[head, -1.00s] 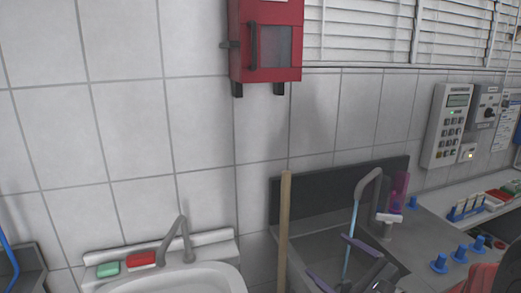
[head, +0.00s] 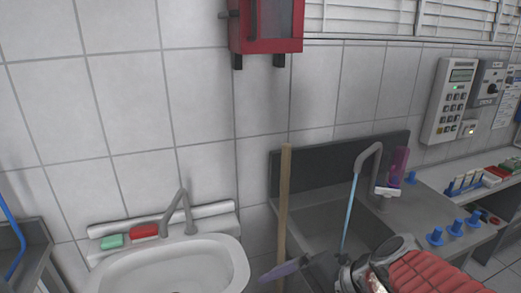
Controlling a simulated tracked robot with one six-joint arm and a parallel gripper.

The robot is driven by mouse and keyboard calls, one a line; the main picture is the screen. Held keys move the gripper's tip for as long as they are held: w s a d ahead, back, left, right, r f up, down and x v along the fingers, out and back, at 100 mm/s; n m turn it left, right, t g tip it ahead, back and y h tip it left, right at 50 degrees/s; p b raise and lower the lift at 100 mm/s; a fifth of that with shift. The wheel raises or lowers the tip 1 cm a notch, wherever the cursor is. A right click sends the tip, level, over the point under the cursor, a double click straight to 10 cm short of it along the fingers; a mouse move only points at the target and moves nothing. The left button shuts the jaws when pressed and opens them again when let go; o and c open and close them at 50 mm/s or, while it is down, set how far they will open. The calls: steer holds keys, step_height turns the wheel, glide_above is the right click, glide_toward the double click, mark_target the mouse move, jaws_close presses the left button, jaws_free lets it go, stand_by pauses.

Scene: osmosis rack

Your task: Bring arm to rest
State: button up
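My gripper (head: 285,270) is at the bottom of the head view, in front of the wooden pole and the dark sink basin. One purple-grey finger shows, pointing left, with the dark gripper body to its right. The other finger cannot be made out, so its opening is unclear. Nothing is seen held. My arm (head: 400,272), with a red ribbed sleeve, reaches in from the lower right.
A white washbasin (head: 190,262) with a grey tap stands left of the wooden pole (head: 284,200). A dark sink (head: 345,225) with a curved tap (head: 368,155) is behind my arm. Blue knobs (head: 455,228) stand on the right counter. A red wall box (head: 266,25) hangs above.

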steer(key=s+d+r+n+t+h, duration=0.1)
steer(key=s+d+r+n+h, duration=0.1)
steer(key=d+n+h, duration=0.1)
steer(key=s+d+r+n+t+h, duration=0.1)
steer(key=s+d+r+n+h, duration=0.1)
steer(key=d+n+h, duration=0.2)
steer(key=d+n, duration=0.1)
steer(key=d, duration=0.2)
steer(key=shift+d, duration=0.1)
steer(key=shift+c, duration=0.2)
